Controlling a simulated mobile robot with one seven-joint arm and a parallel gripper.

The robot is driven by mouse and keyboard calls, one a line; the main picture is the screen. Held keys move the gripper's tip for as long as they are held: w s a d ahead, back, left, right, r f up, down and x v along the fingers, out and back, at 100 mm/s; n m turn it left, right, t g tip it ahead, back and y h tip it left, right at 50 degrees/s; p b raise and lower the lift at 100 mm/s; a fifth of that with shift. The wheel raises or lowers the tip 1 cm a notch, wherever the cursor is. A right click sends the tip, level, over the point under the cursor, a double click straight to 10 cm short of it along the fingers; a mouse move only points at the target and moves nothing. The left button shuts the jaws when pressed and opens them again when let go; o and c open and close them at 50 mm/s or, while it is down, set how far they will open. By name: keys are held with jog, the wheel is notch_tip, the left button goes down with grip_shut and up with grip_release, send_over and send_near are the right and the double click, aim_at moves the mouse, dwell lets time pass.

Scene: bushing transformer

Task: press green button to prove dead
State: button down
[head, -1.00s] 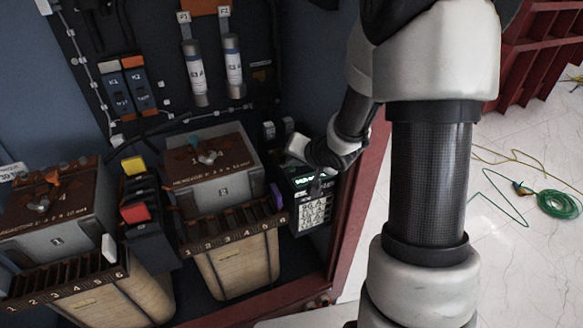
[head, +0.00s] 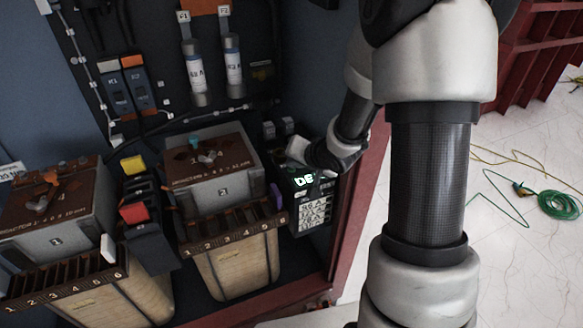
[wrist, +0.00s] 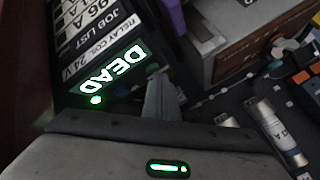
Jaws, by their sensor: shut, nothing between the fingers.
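A dark tester box (head: 303,205) stands at the right end of the cabinet, with a white-lettered job list (wrist: 85,22) on its face. Its lit screen (wrist: 115,68) reads DEAD in green in the wrist view. In the head view the screen (head: 303,180) is partly covered by my arm. A round green glowing spot (wrist: 95,100) sits beside the screen; I cannot tell whether it is the button or a lamp. My gripper (wrist: 158,82) is shut and empty, its tip close to the box beside the screen. Whether it touches is hidden.
Transformer blocks (head: 222,188) with numbered terminal strips stand left of the box. A purple part (head: 276,196) is close beside it. Fuses (head: 196,72) hang on the back panel. The cabinet's red frame (head: 345,235) edges the right side; open floor lies beyond.

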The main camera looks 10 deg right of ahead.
dwell(0.3)
jog(key=shift+r+p, duration=0.85)
jog(key=shift+p, duration=0.15)
jog(key=shift+r, duration=0.1)
notch_tip(320, 180, up, 5)
jog(key=p, duration=0.5)
dwell(0.4)
